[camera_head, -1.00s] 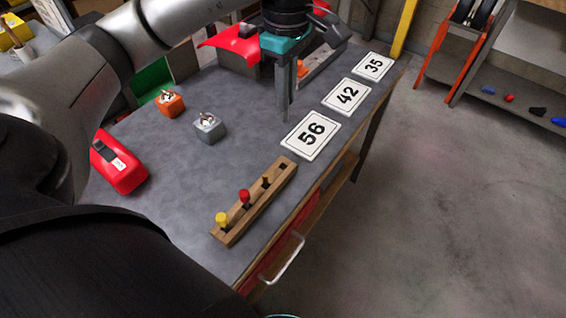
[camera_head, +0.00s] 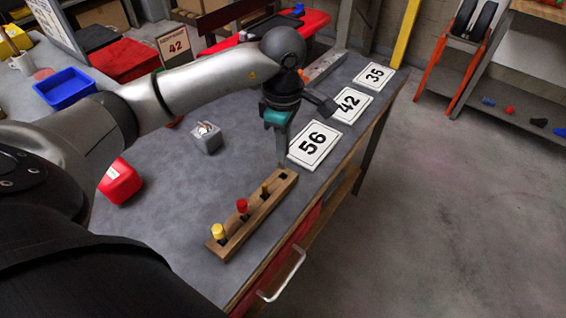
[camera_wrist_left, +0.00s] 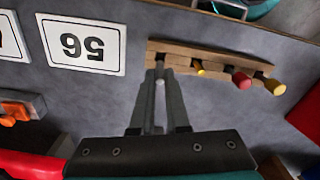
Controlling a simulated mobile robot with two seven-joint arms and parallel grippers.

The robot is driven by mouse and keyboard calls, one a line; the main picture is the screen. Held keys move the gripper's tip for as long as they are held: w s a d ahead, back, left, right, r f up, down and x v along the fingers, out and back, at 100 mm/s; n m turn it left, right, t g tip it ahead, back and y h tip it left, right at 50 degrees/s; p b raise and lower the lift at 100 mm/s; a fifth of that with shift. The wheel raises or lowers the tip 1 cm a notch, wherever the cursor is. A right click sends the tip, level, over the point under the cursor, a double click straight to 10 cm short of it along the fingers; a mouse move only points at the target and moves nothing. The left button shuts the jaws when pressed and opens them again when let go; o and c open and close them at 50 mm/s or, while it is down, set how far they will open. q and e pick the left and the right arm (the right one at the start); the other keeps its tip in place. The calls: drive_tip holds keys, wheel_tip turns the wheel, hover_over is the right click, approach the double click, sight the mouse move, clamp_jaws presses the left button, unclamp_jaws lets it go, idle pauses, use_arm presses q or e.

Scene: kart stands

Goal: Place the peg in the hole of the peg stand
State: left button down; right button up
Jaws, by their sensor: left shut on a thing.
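The peg stand (camera_head: 232,238) is a long wooden block on the grey bench. It carries a large yellow-topped peg (camera_head: 218,231), a red-topped peg (camera_head: 242,206) and a thin brass-coloured peg (camera_head: 265,190). A dark hole shows at its far end, below my left gripper (camera_head: 283,163). In the left wrist view my left gripper (camera_wrist_left: 160,82) is shut on a slim grey peg (camera_wrist_left: 160,93), mostly hidden between the fingers. The fingertips overlap the hole end of the stand (camera_wrist_left: 205,60); I cannot tell their height above it. My right gripper is not in view.
Cards marked 56 (camera_head: 314,144), 42 (camera_head: 347,104) and 35 (camera_head: 374,76) lie along the bench's right side. The bench's right edge runs close to the stand.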

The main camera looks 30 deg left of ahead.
sight(283, 168)
use_arm(q)
wheel_tip(283, 168, down, 5)
drive_tip(key=shift+r+b, duration=0.15)
drive_tip(key=shift+b, duration=0.25)
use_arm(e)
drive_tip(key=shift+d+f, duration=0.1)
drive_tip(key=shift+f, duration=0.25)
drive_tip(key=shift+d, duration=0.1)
use_arm(q)
drive_tip(key=c, duration=0.9)
unclamp_jaws()
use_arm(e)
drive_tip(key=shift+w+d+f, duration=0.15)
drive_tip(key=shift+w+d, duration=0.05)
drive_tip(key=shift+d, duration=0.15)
